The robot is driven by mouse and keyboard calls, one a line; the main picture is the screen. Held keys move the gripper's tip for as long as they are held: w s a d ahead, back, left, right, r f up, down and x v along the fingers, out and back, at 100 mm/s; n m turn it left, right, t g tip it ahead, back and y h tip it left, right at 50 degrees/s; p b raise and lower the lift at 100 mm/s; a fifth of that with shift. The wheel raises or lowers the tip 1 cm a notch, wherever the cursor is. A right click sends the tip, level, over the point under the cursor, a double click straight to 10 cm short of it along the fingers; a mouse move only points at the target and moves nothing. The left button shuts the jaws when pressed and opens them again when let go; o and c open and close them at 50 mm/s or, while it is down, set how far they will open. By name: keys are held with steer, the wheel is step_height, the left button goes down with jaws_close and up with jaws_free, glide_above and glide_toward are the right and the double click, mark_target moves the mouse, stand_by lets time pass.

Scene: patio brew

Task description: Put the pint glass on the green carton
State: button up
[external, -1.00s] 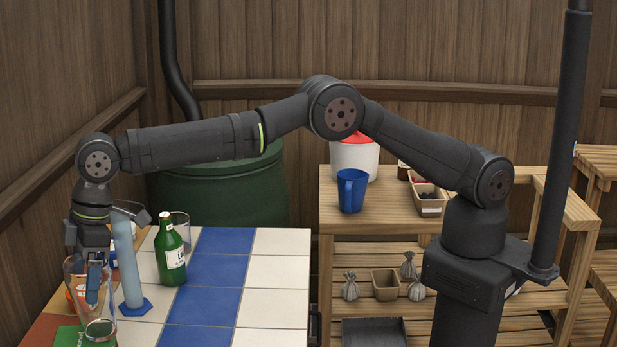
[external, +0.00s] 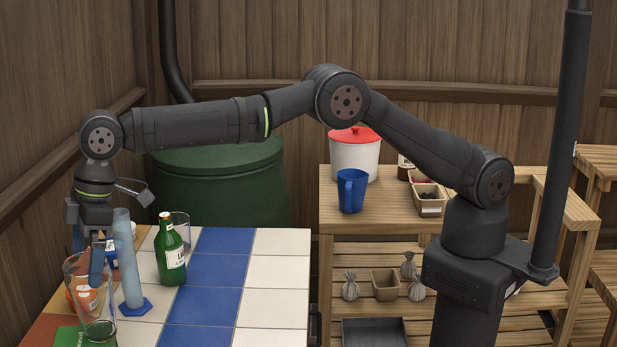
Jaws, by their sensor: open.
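The clear pint glass (external: 84,297) stands upright at the near left corner of the tiled table, in the lower left of the view. A flat green surface, apparently the green carton (external: 66,338), shows at its foot, partly cut off by the picture's lower edge. The glass base overlaps this green in the picture; I cannot tell for sure that it rests on it. My gripper (external: 88,254) is open, pointing down at the glass's rim. One blue-grey finger overlaps the upper glass; the other is partly hidden.
A pale blue cylinder on a blue hexagonal base (external: 127,270) stands close right of the glass. A green bottle (external: 171,252) and another clear glass (external: 181,222) are behind it. An orange-labelled item shows behind the pint glass. The blue and white tiles to the right are clear.

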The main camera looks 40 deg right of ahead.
steer(key=v, duration=0.8)
steer(key=shift+r, duration=0.25)
steer(key=shift+f, duration=0.1)
steer(key=x, duration=1.2)
steer(key=shift+f, duration=0.25)
step_height(320, 180, up, 3)
steer(key=shift+f, duration=0.1)
steer(key=shift+r, duration=0.5)
steer(key=shift+f, duration=0.15)
